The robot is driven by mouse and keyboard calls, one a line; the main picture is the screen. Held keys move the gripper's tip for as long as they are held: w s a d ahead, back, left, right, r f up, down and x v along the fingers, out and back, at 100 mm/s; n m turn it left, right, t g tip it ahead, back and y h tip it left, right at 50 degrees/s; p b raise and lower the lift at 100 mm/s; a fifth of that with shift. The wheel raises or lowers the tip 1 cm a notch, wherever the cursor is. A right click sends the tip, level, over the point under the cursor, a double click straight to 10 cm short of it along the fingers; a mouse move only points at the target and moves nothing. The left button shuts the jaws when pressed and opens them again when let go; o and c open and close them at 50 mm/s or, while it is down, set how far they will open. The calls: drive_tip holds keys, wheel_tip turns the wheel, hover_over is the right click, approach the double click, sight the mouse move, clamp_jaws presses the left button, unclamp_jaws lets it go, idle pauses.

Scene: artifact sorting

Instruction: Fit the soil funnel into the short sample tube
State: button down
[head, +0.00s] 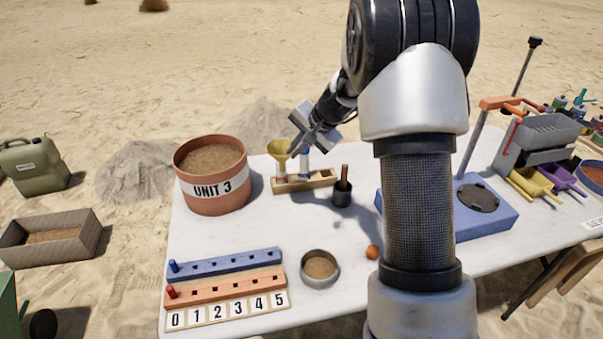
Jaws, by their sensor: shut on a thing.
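The yellow soil funnel (280,149) is near the back of the table, wide mouth up and roughly upright. My gripper (296,147) reaches down from the upper right and is shut on the funnel at its right side. The short sample tube (280,170) stands in the left part of a wooden rack (318,182), directly below the funnel. Whether the funnel's stem is inside the tube or just above it is too small to tell. A taller, pale tube (304,162) stands to its right in the rack, partly behind my gripper.
A terracotta pot marked UNIT 3 (212,178) stands left of the rack. A dark mortar with a pestle (342,190) stands close to its right. A bowl of soil (320,268) and peg rails (222,262) are in front. My arm hides the table's right-middle.

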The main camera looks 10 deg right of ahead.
drive_tip(key=w+r+m+h, duration=0.2)
drive_tip(key=w+r+m, duration=0.2)
drive_tip(key=w, duration=0.3)
drive_tip(key=shift+w+a+t+p, duration=0.3)
drive_tip(key=shift+w+t, duration=0.05)
drive_tip(key=shift+t, duration=0.05)
drive_tip(key=shift+r+p, duration=0.15)
drive_tip(key=shift+p, duration=0.15)
wheel_tip(320, 180, down, 6)
drive_tip(key=b, duration=0.4)
drive_tip(key=shift+f+b, duration=1.65)
drive_tip(key=shift+f, duration=0.85)
idle(1.2)
drive_tip(key=c, duration=1.9)
unclamp_jaws()
drive_tip(key=shift+o, duration=0.2)
drive_tip(key=shift+s+r, duration=0.1)
drive_tip(key=p+v, duration=0.2)
drive_tip(key=v, duration=1.5)
drive_tip(key=shift+a+r+p, duration=0.2)
drive_tip(key=shift+a+p, duration=0.1)
drive_tip(key=shift+p, duration=0.05)
